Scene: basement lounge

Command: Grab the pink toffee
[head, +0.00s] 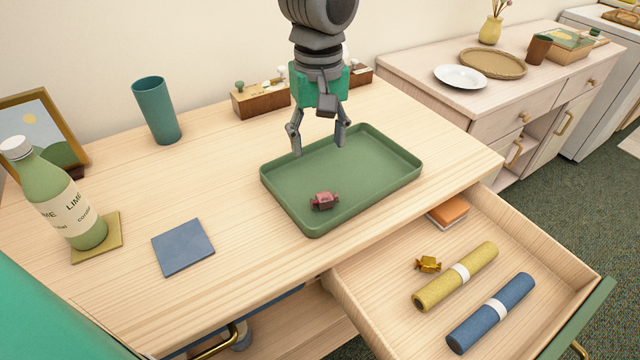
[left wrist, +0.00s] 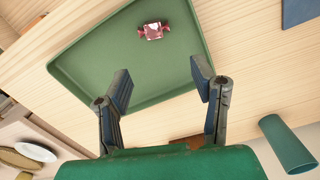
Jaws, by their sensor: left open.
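The pink toffee (head: 325,201) is a small wrapped sweet lying in the front part of a green tray (head: 395,160) on the wooden desk. In the left wrist view the toffee (left wrist: 153,31) lies beyond the fingertips, roughly in line with the gap between them. My left gripper (head: 320,150) is open and empty above the back left part of the tray, behind the toffee and apart from it. Its two spread fingers also show in the left wrist view (left wrist: 163,82). My right gripper is not in view.
An open drawer (head: 375,305) at the front right holds a gold toffee (head: 428,264) and yellow (head: 455,277) and blue (head: 490,312) rolls. A teal cup (head: 157,110), a lime bottle (head: 58,200) and a blue coaster (head: 183,247) stand left of the tray.

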